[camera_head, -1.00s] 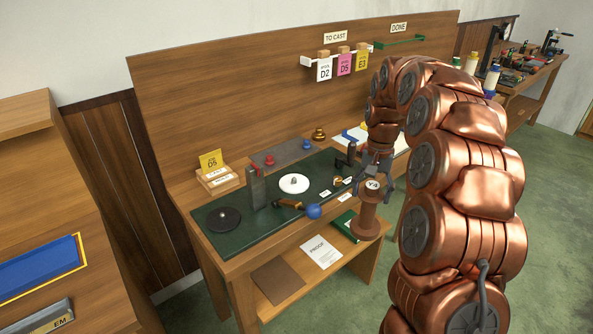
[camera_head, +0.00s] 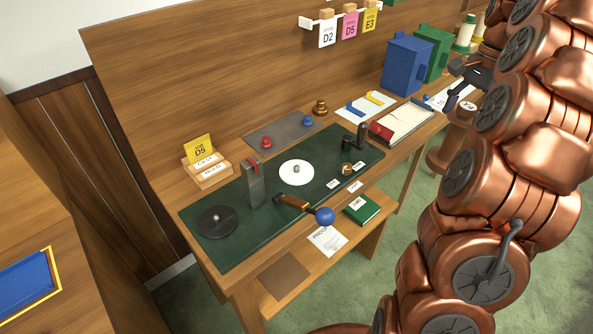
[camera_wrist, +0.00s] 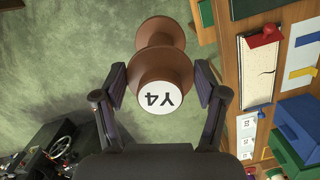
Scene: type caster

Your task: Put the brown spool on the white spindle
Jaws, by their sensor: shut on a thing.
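The brown spool (camera_head: 459,119) has a white end label that reads Y4 in the wrist view (camera_wrist: 159,97). My gripper (camera_wrist: 162,84) is shut on it, one finger on each side near the labelled flange. In the head view, my gripper (camera_head: 464,96) and the spool are beyond the right part of the bench, partly covered by my arm. The spool looks roughly upright, with its labelled end up. A white disc with a short grey peg (camera_head: 296,173), apparently the white spindle, sits bare on the green mat. The spool is well to its right, apart from it.
Blue (camera_head: 405,65) and green (camera_head: 434,52) boxes stand at the back right.

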